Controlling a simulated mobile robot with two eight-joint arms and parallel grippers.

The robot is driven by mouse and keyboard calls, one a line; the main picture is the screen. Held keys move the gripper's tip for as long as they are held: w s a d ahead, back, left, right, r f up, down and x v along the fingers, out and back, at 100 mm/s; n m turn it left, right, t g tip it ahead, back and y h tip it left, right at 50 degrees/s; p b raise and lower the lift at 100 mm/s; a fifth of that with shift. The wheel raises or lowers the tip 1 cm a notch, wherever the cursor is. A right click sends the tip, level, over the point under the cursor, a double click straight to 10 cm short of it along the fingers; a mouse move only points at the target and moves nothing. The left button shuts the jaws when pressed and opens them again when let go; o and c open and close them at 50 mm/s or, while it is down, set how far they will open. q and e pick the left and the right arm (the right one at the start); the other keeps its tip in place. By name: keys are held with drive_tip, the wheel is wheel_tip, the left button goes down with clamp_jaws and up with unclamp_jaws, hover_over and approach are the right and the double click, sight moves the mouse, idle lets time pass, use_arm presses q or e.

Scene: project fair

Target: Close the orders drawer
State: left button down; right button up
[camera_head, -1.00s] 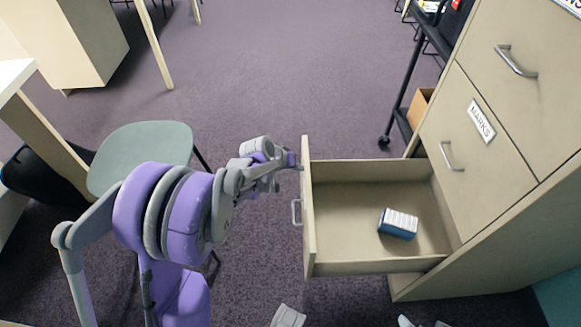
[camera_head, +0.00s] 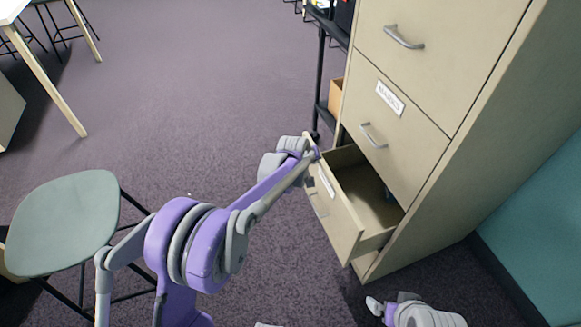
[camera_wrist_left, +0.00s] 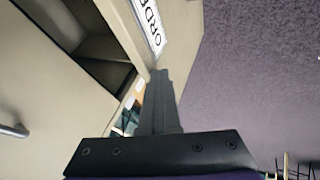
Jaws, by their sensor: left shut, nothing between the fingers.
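The orders drawer (camera_head: 345,222) is the low drawer of the beige filing cabinet (camera_head: 455,165), and it stands partly open. Its front has a handle and a white label, which shows as "ORDE" in the left wrist view (camera_wrist_left: 150,22). My left gripper (camera_head: 314,153) is at the top edge of the drawer front, near its far corner. In the left wrist view its closed fingers (camera_wrist_left: 160,95) are empty and lie against or very close to that edge; contact is unclear.
The marks drawer (camera_head: 388,115) above is shut. A black shelf cart (camera_head: 320,85) stands behind the cabinet. A green-grey chair (camera_head: 65,220) is at left. Carpet (camera_head: 215,80) beyond my left arm is clear. Part of my other arm shows at bottom right.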

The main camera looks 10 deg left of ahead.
use_arm(q)
drive_tip(key=w+d, duration=0.6)
drive_tip(key=d, duration=0.3)
drive_tip(key=shift+d, duration=0.4)
drive_tip(key=shift+a, duration=0.15)
